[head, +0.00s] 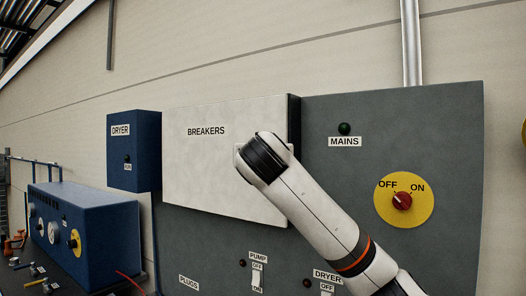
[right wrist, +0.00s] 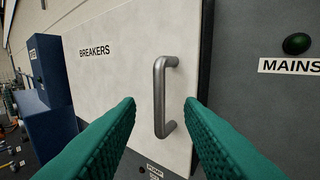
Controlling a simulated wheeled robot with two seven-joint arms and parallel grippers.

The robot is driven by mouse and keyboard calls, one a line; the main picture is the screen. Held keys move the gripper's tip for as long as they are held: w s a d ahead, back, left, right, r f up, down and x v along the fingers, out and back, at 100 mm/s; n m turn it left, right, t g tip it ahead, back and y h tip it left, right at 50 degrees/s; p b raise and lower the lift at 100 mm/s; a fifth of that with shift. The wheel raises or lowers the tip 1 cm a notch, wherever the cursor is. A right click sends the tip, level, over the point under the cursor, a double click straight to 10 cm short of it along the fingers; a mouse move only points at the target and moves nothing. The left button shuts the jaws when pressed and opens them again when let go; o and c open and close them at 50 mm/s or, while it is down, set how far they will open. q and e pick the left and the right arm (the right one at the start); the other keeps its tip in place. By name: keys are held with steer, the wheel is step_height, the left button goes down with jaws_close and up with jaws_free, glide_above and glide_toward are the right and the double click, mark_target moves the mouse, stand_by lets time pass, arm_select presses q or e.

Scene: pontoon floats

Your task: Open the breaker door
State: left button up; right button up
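The breaker door (head: 200,150) is a pale panel marked BREAKERS on the grey board, and it looks shut or nearly so. In the right wrist view the door (right wrist: 110,75) carries a grey metal bar handle (right wrist: 159,98), upright near its right edge. My right gripper (right wrist: 162,102) is open, with its green fingers on either side of the handle, and no contact shows. In the head view my right arm (head: 310,205) reaches up to the door's right part and hides the handle and the fingers. My left gripper is in neither view.
The grey board (head: 440,130) holds a MAINS lamp (head: 344,128) and a red knob on a yellow disc (head: 402,201) at right. PUMP (head: 257,275) and DRYER switches sit below. A blue DRYER box (head: 134,150) adjoins the door's left side. A larger blue unit (head: 95,235) stands lower left.

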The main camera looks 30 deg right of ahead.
steer(key=p+x, duration=0.6)
steer(key=x, duration=0.5)
steer(key=shift+p, duration=0.4)
steer(key=shift+f, duration=0.1)
jaws_close()
